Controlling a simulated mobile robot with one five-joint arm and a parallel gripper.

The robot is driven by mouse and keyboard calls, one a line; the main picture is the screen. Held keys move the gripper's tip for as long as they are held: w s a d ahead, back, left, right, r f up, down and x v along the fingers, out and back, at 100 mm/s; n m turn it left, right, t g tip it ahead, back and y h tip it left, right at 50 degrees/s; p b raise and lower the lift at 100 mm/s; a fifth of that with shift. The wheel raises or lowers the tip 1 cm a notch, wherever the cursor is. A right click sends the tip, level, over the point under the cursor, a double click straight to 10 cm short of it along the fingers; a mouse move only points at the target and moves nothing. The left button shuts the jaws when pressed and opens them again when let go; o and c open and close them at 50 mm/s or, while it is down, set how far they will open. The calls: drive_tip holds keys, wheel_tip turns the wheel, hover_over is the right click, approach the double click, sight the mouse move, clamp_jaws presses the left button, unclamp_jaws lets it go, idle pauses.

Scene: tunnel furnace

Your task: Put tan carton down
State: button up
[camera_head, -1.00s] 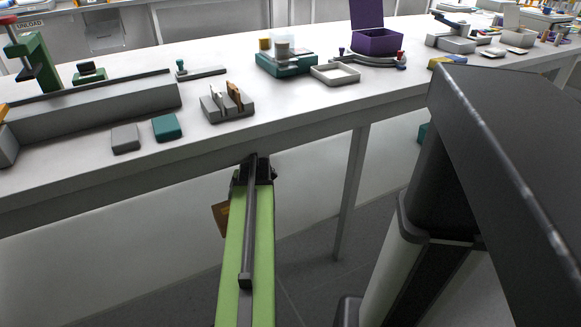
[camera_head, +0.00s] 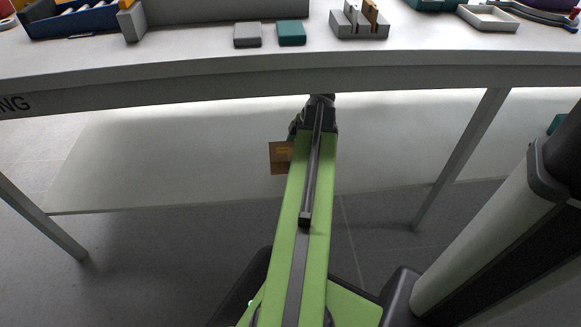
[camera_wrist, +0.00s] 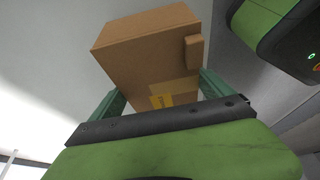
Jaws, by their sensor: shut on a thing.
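The tan carton (camera_wrist: 150,50) is held between the two green fingers of my gripper (camera_wrist: 155,95) in the wrist view. It has a yellow label on its near face and a small brown block-like part on its right side. In the head view a corner of the carton (camera_head: 280,158) shows to the left of my green arm, below the table's front edge. My gripper is largely hidden behind the arm there. The carton is off any surface that I can see.
The white table (camera_head: 180,62) runs across the top of the head view. A grey block (camera_head: 247,35), a teal block (camera_head: 291,33) and a slotted grey holder (camera_head: 358,24) stand near its front edge. Table legs (camera_head: 465,155) stand at both sides. A lower shelf panel (camera_head: 170,160) lies beneath.

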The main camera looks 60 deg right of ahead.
drive_tip(key=shift+w+a+f, duration=0.15)
drive_tip(key=shift+w+f, duration=0.15)
drive_tip(key=shift+w, duration=0.2)
wheel_tip(320, 180, down, 4)
drive_tip(key=b, duration=0.4)
drive_tip(key=shift+f, duration=0.15)
drive_tip(key=shift+r, duration=0.2)
drive_tip(key=shift+f, duration=0.15)
drive_tip(key=o, duration=1.1)
